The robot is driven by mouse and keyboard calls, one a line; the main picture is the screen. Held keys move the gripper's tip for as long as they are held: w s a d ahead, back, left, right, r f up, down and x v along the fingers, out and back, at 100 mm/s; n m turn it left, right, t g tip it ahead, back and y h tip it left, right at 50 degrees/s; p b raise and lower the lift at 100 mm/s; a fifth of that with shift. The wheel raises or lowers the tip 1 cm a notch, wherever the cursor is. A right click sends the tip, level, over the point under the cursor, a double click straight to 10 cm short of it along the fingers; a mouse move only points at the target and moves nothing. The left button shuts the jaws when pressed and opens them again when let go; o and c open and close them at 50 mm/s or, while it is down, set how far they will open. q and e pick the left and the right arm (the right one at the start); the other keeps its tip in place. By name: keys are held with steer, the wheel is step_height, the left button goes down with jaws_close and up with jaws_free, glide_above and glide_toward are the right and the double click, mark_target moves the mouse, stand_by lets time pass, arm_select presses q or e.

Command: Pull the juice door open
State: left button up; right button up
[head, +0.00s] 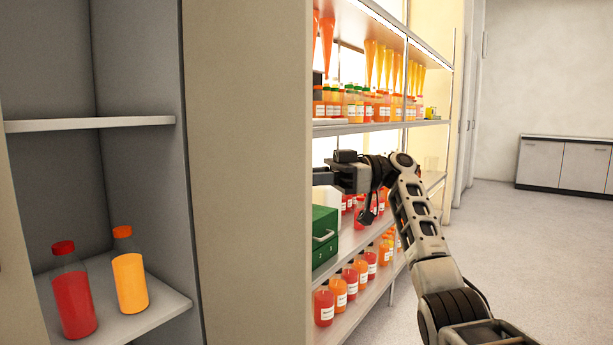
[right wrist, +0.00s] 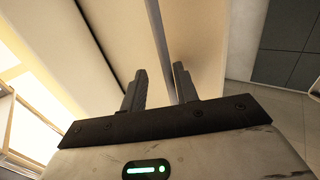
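A tall beige panel (head: 250,170), which looks like the juice door, stands beside the open grey compartment. Inside the compartment are a red juice bottle (head: 73,292) and an orange juice bottle (head: 130,280), both upright. My right gripper (head: 322,178) reaches in from the right at the panel's right edge, and its fingertips are partly hidden behind that edge. In the right wrist view, the fingers (right wrist: 160,85) are apart, with the edge of a pale panel (right wrist: 120,40) running down between them. I cannot tell whether either finger touches it. My left gripper is out of view.
A rack (head: 380,128) with several rows of bottles stands behind my right arm. A green box (head: 324,228) sits on a lower shelf, close below the gripper. Open floor (head: 520,240) lies to the right, with a low cabinet (head: 565,165) at the far wall.

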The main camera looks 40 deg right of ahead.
steer(key=p+v, duration=0.1)
steer(key=v, duration=1.1)
steer(key=shift+s+d, duration=0.15)
steer(key=shift+s, duration=0.1)
